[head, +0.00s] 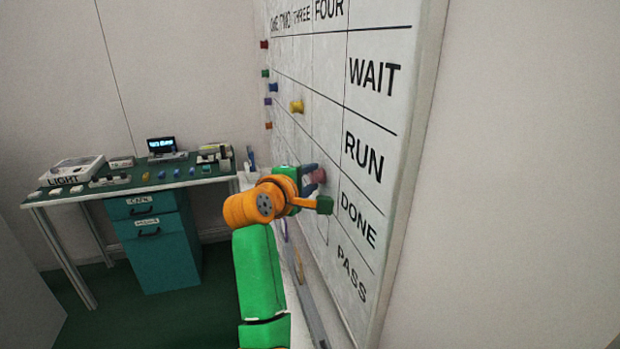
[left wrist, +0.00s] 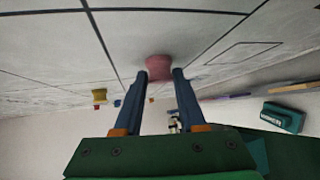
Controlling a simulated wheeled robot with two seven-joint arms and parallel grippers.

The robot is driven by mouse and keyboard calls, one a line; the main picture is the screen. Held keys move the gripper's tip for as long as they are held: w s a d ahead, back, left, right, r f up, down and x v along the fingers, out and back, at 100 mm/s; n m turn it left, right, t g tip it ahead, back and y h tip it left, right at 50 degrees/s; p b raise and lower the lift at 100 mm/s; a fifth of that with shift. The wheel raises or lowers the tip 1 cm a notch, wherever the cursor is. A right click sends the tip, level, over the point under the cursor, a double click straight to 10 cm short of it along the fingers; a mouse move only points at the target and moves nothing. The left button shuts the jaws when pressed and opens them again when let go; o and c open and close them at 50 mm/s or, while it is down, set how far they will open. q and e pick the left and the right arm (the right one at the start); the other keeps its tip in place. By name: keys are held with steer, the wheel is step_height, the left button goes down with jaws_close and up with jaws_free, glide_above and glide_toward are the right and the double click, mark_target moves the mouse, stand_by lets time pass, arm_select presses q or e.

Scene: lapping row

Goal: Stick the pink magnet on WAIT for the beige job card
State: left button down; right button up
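The pink magnet (head: 319,176) is a small spool shape at the whiteboard (head: 362,105), around the DONE row toward the labelled side. The left wrist view shows the magnet (left wrist: 158,67) between my dark fingertips, which close on its sides. My left gripper (head: 316,184) is at the board face, shut on the magnet; it also shows in the left wrist view (left wrist: 160,74). The WAIT label (head: 374,77) is higher up, above RUN. I cannot make out the beige job card. My right gripper is not in view.
A yellow magnet (head: 297,106) sits on the board farther along, also in the left wrist view (left wrist: 99,96). Several small coloured magnets line the board's far edge. A green-topped desk (head: 120,178) with devices and a teal drawer unit (head: 160,250) stand at left.

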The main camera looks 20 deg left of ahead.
arm_select(q)
steer(key=shift+s+a, duration=0.15)
steer(key=shift+a, duration=0.05)
steer(key=shift+s+a, duration=0.65)
steer(key=shift+a, duration=0.35)
steer(key=s+a+p, duration=0.2)
steer(key=s+a, duration=0.1)
steer(key=a, duration=0.2)
steer(key=shift+s, duration=0.25)
stand_by(1.4)
